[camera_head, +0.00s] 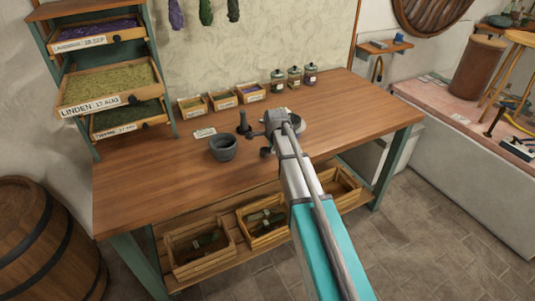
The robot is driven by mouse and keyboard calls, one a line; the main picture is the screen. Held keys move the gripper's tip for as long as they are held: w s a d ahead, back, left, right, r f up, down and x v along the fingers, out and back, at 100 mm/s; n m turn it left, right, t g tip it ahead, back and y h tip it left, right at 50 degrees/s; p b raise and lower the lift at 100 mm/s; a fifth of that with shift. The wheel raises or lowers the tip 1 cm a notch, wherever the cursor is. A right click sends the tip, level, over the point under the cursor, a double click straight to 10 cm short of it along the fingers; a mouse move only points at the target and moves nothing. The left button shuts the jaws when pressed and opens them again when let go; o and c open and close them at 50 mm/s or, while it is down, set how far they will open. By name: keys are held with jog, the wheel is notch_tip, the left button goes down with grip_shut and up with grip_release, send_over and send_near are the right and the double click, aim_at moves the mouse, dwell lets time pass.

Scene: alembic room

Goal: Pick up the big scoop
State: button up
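My arm reaches from the bottom right over the wooden table (170,178). My gripper (268,128) is at the arm's far end, above the middle of the table. Its fingers are small and partly hidden by my own wrist, so I cannot tell whether they are open or shut. I cannot make out a big scoop for certain. A dark grey mortar (223,148) stands on the table to the left of my gripper. A dark upright object (243,122) stands just behind the mortar. A round dish (298,122) shows partly behind my wrist.
Small herb boxes (222,99) and several lidded jars (294,76) line the table's back edge. A drawer rack (110,90) stands at the left. Wooden crates (199,249) sit on the lower shelf. A barrel (38,240) stands at the left. The table's right part is clear.

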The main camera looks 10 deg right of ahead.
grip_shut()
jog(key=shift+r, duration=0.25)
jog(key=shift+r+p, duration=0.75)
jog(key=shift+p, duration=0.25)
jog(key=s+d+r+p, duration=0.1)
jog(key=s+r+p, duration=1)
jog(key=s, duration=0.3)
jog(key=shift+d, duration=0.15)
jog(key=shift+d, duration=0.15)
dwell(0.3)
